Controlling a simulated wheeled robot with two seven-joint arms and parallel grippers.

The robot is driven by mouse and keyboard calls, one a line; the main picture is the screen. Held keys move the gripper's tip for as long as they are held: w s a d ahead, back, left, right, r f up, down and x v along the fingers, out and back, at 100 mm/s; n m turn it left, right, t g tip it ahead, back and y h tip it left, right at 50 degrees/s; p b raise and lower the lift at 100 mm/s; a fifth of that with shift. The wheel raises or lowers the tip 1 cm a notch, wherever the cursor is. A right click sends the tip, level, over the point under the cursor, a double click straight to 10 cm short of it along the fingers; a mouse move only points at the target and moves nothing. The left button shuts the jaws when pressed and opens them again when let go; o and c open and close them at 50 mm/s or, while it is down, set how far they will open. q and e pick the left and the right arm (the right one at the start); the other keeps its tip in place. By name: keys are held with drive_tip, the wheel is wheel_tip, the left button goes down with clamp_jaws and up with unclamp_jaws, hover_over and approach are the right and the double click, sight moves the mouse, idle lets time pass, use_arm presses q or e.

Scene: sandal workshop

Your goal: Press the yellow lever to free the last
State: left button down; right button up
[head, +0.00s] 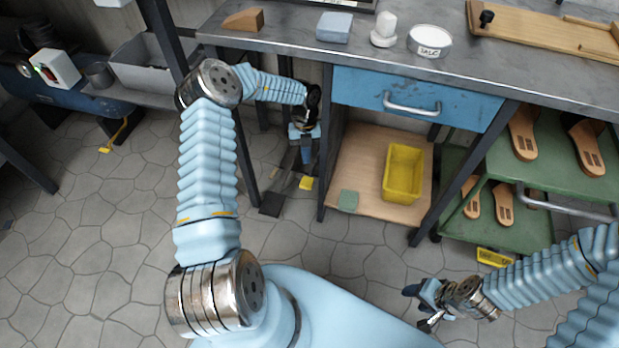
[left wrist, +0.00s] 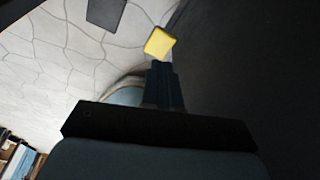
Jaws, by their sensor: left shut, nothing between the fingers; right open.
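The yellow lever end (head: 306,183) is a small pad low under the bench, beside the bench's dark leg. It also shows in the left wrist view (left wrist: 159,42), just beyond my fingertips. My left gripper (head: 307,160) points down above it, shut and empty. In the head view a small gap shows between the fingertips and the pad; the exact height is unclear. The rest of the lever is mostly hidden by my gripper and shadow. My right gripper (head: 424,308) is open and empty, low at the lower right. I cannot make out the last.
A dark plate (head: 272,204) lies on the floor left of the pad. A wooden shelf (head: 350,170) with a yellow bin (head: 403,172) is to the right. A green cart (head: 555,150) holds sandals.

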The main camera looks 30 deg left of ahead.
sight(307, 181)
use_arm(q)
drive_tip(key=shift+f, duration=0.15)
drive_tip(key=shift+s+d+f+b, duration=0.1)
drive_tip(key=shift+s+f+b, duration=0.05)
drive_tip(key=shift+f+b, duration=0.5)
drive_tip(key=b+x, duration=0.4)
drive_tip(key=b, duration=0.1)
drive_tip(key=shift+s+f, duration=0.1)
drive_tip(key=shift+f, duration=0.25)
drive_tip(key=shift+s+f+b, duration=0.1)
drive_tip(key=shift+f+b, duration=0.25)
drive_tip(key=shift+b, duration=0.35)
drive_tip(key=shift+d, duration=0.1)
